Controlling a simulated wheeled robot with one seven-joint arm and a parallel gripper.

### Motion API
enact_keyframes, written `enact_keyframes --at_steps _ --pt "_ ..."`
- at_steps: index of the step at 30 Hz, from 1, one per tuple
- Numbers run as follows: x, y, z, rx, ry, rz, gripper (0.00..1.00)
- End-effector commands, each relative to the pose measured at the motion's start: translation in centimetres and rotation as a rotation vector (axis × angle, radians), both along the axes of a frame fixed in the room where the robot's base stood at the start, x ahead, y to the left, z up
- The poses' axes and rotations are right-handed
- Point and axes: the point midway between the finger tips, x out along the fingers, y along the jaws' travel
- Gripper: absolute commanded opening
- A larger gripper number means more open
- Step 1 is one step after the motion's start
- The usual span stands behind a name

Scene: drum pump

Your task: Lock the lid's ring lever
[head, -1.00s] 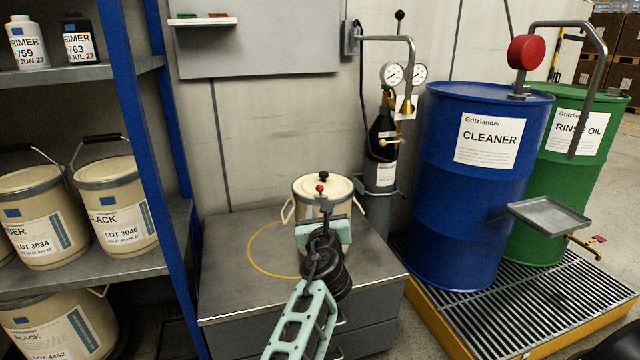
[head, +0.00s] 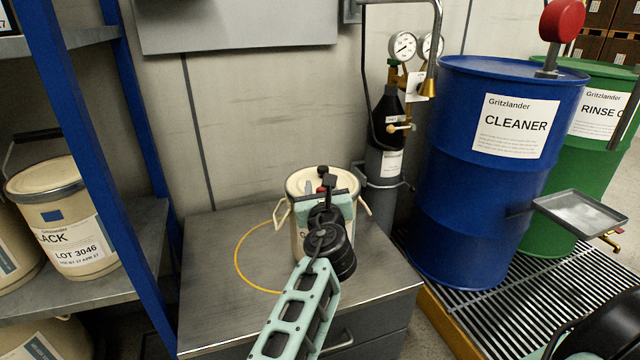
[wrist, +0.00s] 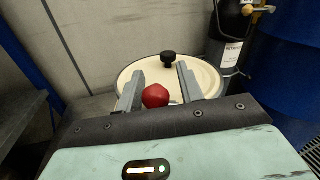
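A cream pot (head: 293,207) with a round lid stands on the grey cabinet top. The red ball of the ring lever (wrist: 155,96) lies at the near side of the rim in the wrist view. My gripper (wrist: 158,84) is at the pot's near side with its two fingers apart, one on each side of the red ball. I see a gap between the ball and the right finger; the left finger is close to it. In the head view my arm hides most of the pot's front and the lever.
The cabinet top (head: 215,300) is bare around the pot, with a yellow ring marked at the left. A gas cylinder (head: 383,165) stands behind right. A blue drum (head: 450,215) stands at the right, and a shelf post (head: 75,130) at the left.

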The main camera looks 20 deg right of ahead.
Motion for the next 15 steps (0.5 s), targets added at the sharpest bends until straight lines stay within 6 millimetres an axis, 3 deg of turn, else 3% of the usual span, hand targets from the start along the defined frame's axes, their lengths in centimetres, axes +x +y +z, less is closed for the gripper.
enact_keyframes --at_steps 6,10,15 --pt "-0.01 0.00 0.01 0.000 0.000 0.000 0.37" --pt "0.00 0.00 0.02 0.001 0.000 0.000 0.01" --pt "0.01 0.00 0.05 0.001 0.001 0.000 0.00"
